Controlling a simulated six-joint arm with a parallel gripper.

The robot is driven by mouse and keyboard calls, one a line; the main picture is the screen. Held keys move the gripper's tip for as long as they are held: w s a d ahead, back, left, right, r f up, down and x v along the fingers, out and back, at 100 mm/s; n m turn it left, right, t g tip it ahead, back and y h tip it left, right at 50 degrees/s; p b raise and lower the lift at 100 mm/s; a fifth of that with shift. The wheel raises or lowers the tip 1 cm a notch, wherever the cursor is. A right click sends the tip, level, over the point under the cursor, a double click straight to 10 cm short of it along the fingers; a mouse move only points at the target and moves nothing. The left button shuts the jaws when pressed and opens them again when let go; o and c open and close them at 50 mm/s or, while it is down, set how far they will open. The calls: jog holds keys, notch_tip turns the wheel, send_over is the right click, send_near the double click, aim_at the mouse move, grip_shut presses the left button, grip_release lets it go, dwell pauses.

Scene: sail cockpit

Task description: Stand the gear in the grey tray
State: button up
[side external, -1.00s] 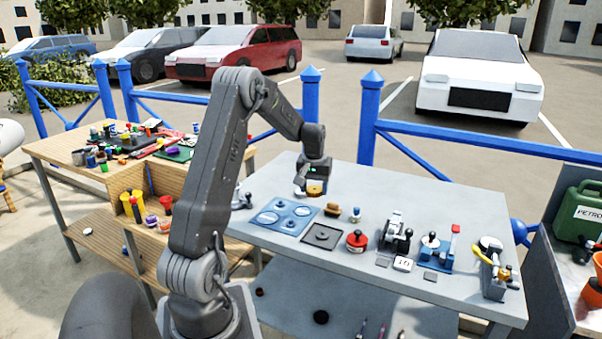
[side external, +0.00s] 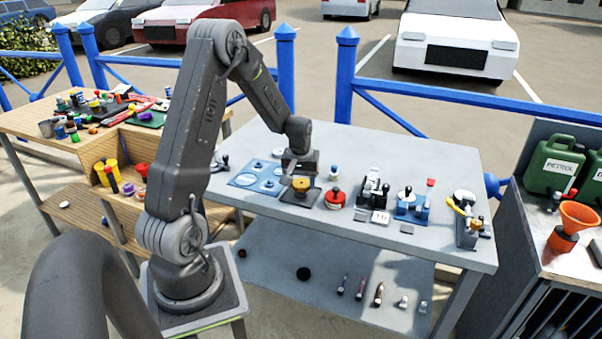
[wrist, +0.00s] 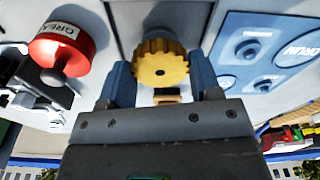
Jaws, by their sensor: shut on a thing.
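In the side view the gear (side external: 301,184) shows under my gripper (side external: 299,176), over the dark grey square tray (side external: 314,202). The tray (wrist: 128,20) also shows behind the gear in the wrist view. The gear and gripper hide part of the tray. I cannot tell whether the gear touches it.
A blue panel with round discs (side external: 255,177) lies left of the tray. A red-topped pot (side external: 335,197) stands close on its right. Further right are a small black-and-white device (side external: 373,190) and a blue lever stand (side external: 414,203). The table's front strip is clear.

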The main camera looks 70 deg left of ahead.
aim_at(300, 186)
jog(key=shift+f, duration=0.4)
jog(key=shift+f, duration=0.55)
dwell(1.1)
jog(key=o, duration=0.8)
jog(key=shift+s+d+r, duration=0.1)
jog(key=shift+d+r, duration=0.1)
jog(key=shift+r, duration=1.6)
jog(key=shift+s+d+r, duration=0.15)
jog(key=shift+d+r, duration=0.05)
jog(key=shift+r, duration=1.6)
jog(key=shift+s+d+r, duration=0.1)
jog(key=shift+d+r, duration=0.1)
jog(key=shift+r, duration=1.6)
